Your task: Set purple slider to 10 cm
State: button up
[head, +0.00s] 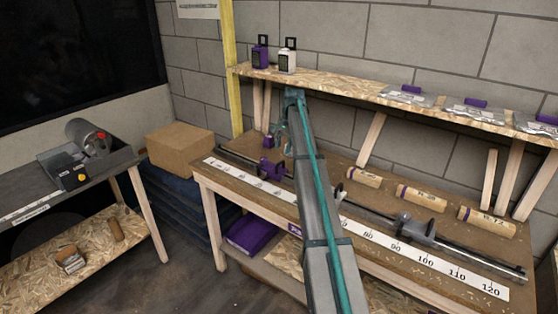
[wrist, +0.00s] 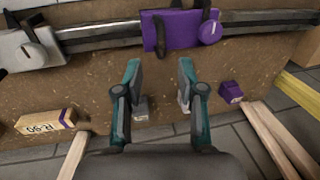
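The purple slider (head: 268,168) sits on the dark rail toward its left end, just left of my arm in the head view. In the wrist view the purple slider (wrist: 172,31) shows as a block with a round knob and dark handles on the rail. My gripper (wrist: 161,76) is open and empty, its two teal fingers apart and pointing toward the slider, with no visible contact. In the head view my arm hides part of the rail. The white scale strip (head: 385,237) runs along the bench front; its readable numbers rise rightward to 120. The slider's exact reading is not legible.
A pale grey slider (wrist: 25,48) sits on the same rail, at left in the wrist view. Wooden blocks with purple bands (head: 422,198) lie behind the rail. A shelf (head: 350,86) on slanted wooden struts overhangs the bench, holding purple and white padlock-like items and bags.

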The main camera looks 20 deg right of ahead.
aim_at(280, 163)
jog(key=f, duration=0.2)
jog(key=w+f+p, duration=0.1)
jog(key=f, duration=0.2)
jog(key=a+f, duration=0.1)
jog(key=f, duration=0.1)
jog(key=shift+w+f+p, duration=0.2)
jog(key=shift+f+p, duration=0.15)
grip_shut()
